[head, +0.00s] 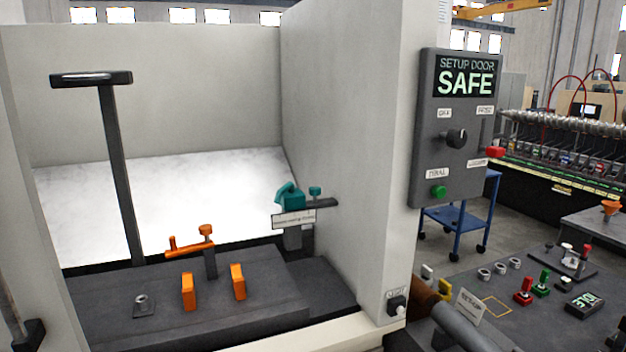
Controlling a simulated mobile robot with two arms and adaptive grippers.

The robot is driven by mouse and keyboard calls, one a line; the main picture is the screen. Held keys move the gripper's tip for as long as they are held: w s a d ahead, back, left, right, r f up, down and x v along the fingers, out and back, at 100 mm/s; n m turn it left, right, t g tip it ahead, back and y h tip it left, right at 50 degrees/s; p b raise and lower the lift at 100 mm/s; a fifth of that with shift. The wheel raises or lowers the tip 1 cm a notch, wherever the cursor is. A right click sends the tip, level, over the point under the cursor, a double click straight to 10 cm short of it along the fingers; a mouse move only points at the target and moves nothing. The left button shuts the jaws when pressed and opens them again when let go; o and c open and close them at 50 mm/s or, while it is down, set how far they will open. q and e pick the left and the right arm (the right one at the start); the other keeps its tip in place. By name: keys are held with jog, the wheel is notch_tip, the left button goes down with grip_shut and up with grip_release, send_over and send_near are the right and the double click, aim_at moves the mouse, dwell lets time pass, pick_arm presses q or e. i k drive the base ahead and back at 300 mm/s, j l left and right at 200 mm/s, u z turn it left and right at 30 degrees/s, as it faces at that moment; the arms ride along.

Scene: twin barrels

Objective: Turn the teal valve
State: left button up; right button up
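The teal valve (291,199) is in the middle of the head view, inside the machine enclosure near its right inner wall. It sits on a dark bracket above a small white label plate (294,219) whose text is too small to read. A teal lever-like part sticks up at its left, and a small teal knob (315,191) stands at its right on the dark bar. Nothing touches the valve.
Orange clamp parts (190,245) and a tall dark T-shaped post (119,170) stand left of the valve. The enclosure wall and control panel (455,130), reading "SETUP DOOR SAFE", are to the right. A dark bench (545,330) with small parts lies at lower right.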

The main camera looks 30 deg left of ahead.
aim_at(315, 190)
jog(key=i+j+u, duration=0.1)
jog(key=u, duration=1.25)
